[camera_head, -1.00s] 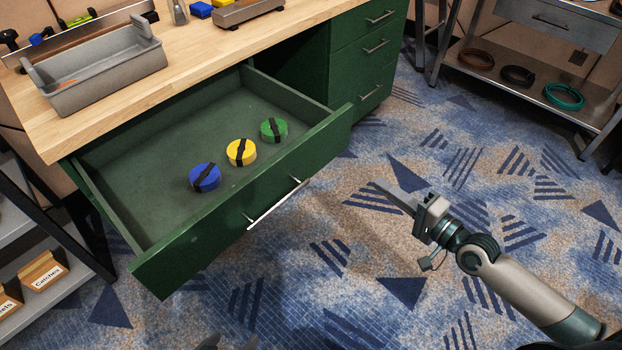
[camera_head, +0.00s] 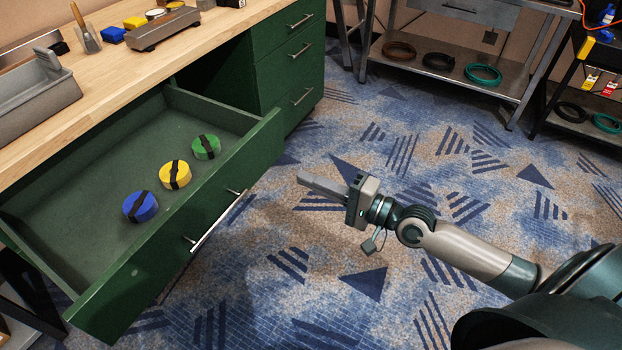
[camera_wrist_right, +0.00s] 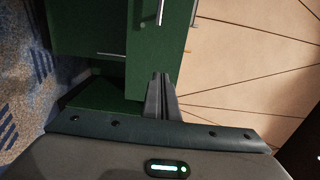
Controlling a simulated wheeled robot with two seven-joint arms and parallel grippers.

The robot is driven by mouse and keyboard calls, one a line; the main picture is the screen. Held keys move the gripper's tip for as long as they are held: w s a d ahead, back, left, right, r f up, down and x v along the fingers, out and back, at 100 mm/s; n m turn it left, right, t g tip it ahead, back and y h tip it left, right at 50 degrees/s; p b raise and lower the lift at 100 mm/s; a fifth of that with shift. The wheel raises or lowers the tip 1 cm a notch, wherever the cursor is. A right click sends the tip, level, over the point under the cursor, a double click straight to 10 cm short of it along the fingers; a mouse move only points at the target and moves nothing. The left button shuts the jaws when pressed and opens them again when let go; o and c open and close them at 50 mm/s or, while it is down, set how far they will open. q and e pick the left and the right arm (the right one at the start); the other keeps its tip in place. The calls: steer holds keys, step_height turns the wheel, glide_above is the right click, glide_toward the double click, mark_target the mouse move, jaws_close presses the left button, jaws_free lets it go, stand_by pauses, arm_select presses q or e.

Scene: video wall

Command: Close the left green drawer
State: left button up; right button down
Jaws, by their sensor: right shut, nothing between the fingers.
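The left green drawer (camera_head: 190,235) is pulled far out from under the wooden worktop. It holds a blue roll (camera_head: 140,206), a yellow roll (camera_head: 174,174) and a green roll (camera_head: 206,147), each with a black band. Its metal bar handle (camera_head: 217,221) is on the front panel. My right gripper (camera_head: 304,179) is shut and empty, to the right of the drawer front and apart from it. In the right wrist view its fingers (camera_wrist_right: 160,95) are together, with green cabinet surfaces (camera_wrist_right: 155,55) beyond. My left gripper is not in view.
The wooden worktop (camera_head: 215,30) carries a grey tray (camera_head: 40,95) and a grey block tool (camera_head: 162,27). A closed green drawer stack (camera_head: 290,60) stands behind the open drawer. A metal shelf with cable coils (camera_head: 440,62) is at the back. Carpet between is clear.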

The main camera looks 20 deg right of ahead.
glide_toward(253, 157)
steer(key=x, duration=0.5)
steer(key=shift+p, duration=0.3)
steer(key=shift+w+a, duration=0.3)
steer(key=shift+w, duration=0.2)
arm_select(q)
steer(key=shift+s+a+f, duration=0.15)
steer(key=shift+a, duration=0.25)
arm_select(e)
steer(key=shift+w, duration=0.1)
steer(key=shift+a, duration=0.1)
